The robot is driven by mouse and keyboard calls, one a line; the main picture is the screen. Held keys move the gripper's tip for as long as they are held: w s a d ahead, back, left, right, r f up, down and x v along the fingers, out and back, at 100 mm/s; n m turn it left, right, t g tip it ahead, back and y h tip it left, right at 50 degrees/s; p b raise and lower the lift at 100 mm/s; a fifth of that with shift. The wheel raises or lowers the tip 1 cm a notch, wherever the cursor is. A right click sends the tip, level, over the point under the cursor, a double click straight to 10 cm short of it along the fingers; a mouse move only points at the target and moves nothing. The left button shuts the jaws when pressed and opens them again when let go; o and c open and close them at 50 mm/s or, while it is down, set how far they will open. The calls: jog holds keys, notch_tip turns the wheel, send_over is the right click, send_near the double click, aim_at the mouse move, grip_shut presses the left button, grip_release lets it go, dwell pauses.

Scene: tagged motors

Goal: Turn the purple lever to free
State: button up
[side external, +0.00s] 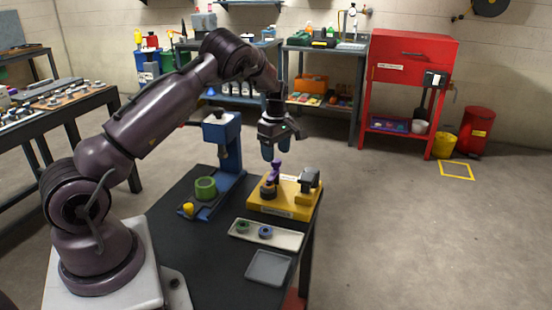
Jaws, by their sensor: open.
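The purple lever (275,170) stands on a dark round hub on the yellow base (292,208), at the back right of the black table. It looks roughly upright; the marks by it are too small to read. My gripper (274,152) points down just above the lever's top. Its fingers are open. Whether they touch the lever or stand around it cannot be told from this view. A dark grey motor-like block (308,180) sits on the right of the same yellow base.
A blue press (229,150) with a green ring (205,188) and a yellow knob (188,210) stands left of the yellow base. Bare table lies at front left.

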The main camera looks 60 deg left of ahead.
aim_at(273, 170)
jog(key=shift+f, duration=1.4)
jog(key=c, duration=0.9)
